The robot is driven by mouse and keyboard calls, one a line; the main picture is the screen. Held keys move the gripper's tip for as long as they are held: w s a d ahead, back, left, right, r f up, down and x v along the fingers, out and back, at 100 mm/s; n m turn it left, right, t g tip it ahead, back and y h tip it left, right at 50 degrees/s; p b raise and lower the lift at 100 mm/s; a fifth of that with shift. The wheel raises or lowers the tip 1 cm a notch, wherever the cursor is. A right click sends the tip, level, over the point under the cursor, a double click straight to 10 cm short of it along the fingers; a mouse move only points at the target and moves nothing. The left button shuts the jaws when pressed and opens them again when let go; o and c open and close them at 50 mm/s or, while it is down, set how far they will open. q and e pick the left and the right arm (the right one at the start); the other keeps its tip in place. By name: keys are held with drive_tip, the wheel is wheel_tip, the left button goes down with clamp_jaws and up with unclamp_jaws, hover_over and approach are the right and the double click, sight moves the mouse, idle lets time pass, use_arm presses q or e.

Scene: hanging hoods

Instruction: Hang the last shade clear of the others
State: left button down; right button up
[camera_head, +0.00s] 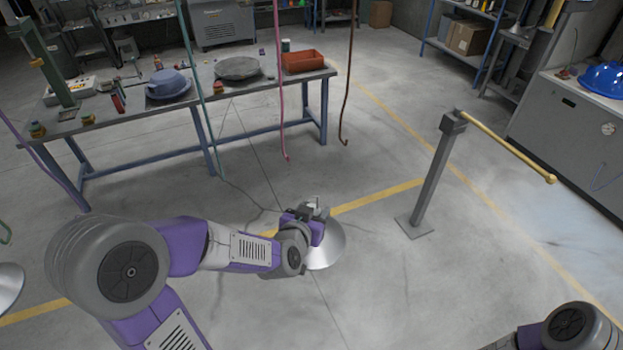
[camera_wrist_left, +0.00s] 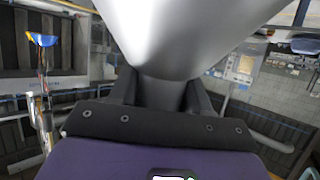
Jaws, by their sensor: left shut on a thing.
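My left gripper (camera_head: 314,214) is shut on a silver cone-shaped shade (camera_head: 326,250), low over the floor in the middle of the head view. The arm and gripper hide part of the shade. In the left wrist view the shade (camera_wrist_left: 190,35) fills the top middle, its narrow neck between the two dark fingers (camera_wrist_left: 160,92). A second silver shade (camera_head: 9,286) is cut off by the left edge of the head view. A yellow bar (camera_head: 505,145) with a round knob end juts from a grey post (camera_head: 437,175), with nothing on it. My right gripper is out of view.
Pink (camera_head: 278,85), brown (camera_head: 349,90) and green (camera_head: 196,85) cords hang down near a cluttered workbench (camera_head: 130,115). A purple cord (camera_head: 40,160) hangs at left. A grey cabinet (camera_head: 570,130) stands beyond the bar. Floor around the post is clear.

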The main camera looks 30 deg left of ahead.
use_arm(q)
drive_tip(key=r, duration=0.2)
drive_tip(key=s+r+p, duration=0.1)
drive_tip(key=r, duration=0.2)
drive_tip(key=shift+a, duration=0.1)
drive_tip(key=w+a+b, duration=0.1)
drive_tip(key=w+a, duration=0.4)
drive_tip(key=a, duration=0.1)
drive_tip(key=shift+w+f, duration=0.15)
drive_tip(key=shift+f, duration=0.1)
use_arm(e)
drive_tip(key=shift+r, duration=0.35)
use_arm(q)
drive_tip(key=shift+w+a+b, duration=0.1)
drive_tip(key=shift+a+b, duration=0.25)
drive_tip(key=shift+b, duration=0.35)
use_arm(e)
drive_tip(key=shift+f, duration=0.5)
use_arm(q)
drive_tip(key=shift+w+a, duration=0.1)
drive_tip(key=shift+w+a+b, duration=0.7)
drive_tip(key=shift+a+b, duration=0.1)
drive_tip(key=shift+b, duration=0.1)
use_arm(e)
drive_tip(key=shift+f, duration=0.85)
